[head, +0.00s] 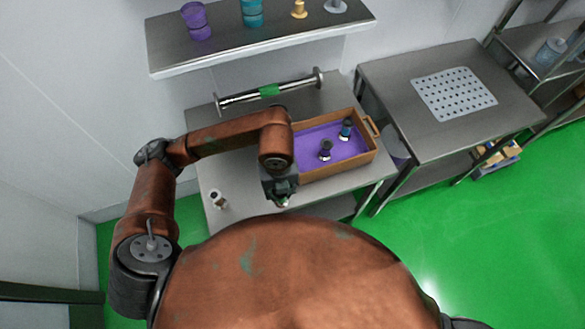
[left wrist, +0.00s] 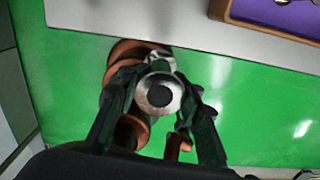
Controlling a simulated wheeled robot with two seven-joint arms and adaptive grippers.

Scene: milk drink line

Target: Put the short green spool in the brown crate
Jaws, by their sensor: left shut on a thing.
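My left gripper (head: 282,201) is shut on the short green spool (left wrist: 158,93). In the left wrist view its round metal flange with a dark centre faces the camera between the two fingers; most of its body is hidden. In the head view only a small pale and greenish bit of it shows under the gripper. The gripper is beyond the table's front edge, left of and nearer than the brown crate (head: 340,172). The crate has a purple floor, and its left part is hidden behind my arm. A corner of it also shows in the left wrist view (left wrist: 225,12). My right gripper is not in view.
In the crate stand a dark purple-banded spool (head: 325,149) and a dark teal-banded one (head: 346,129). A long green-banded spool (head: 269,90) lies behind it. A small metal piece (head: 217,199) is at the table's front left. A shelf (head: 260,50) hangs above.

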